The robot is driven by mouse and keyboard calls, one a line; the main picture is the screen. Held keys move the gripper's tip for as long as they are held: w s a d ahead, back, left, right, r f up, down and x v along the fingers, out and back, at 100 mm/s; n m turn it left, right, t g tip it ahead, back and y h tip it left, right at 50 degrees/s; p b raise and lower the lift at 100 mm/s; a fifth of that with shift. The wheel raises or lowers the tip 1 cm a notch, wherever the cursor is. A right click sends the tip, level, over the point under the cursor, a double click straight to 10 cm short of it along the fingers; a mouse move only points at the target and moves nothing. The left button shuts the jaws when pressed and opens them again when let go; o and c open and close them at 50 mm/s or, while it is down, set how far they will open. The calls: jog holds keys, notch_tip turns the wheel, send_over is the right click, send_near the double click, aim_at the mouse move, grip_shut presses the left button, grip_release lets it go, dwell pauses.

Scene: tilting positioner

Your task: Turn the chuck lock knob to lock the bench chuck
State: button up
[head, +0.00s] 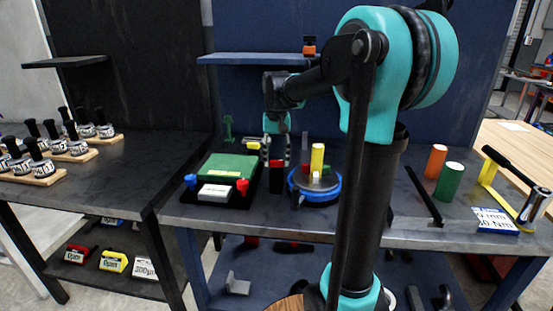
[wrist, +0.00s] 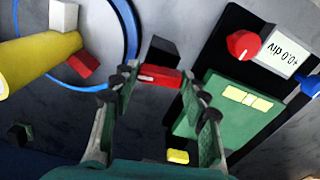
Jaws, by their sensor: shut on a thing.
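The bench chuck (head: 330,196) is a round blue-rimmed disc with a yellow cylinder (head: 317,158) upright on it. In the wrist view its blue ring (wrist: 133,40) is at the upper left. A red bar-shaped knob (head: 277,164) on a black block (head: 278,182) stands just left of the chuck; I take it as the chuck lock knob. It also shows in the wrist view (wrist: 158,77). My gripper (head: 277,155) points down over this knob, its fingers (wrist: 160,88) on either side of it, shut on it. The fingers partly hide the knob's ends.
Left of the knob is a green tilting plate (head: 228,167) with a blue knob (head: 191,180), a red knob (head: 242,185) and a white label (head: 214,193). Orange (head: 436,160) and green (head: 449,181) cylinders stand at the right. My arm hides part of the bench.

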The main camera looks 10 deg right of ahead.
aim_at(276, 160)
jog(key=shift+m, duration=0.9)
jog(key=o, duration=1.2)
jog(key=shift+c, duration=0.2)
notch_tip(276, 160, up, 12)
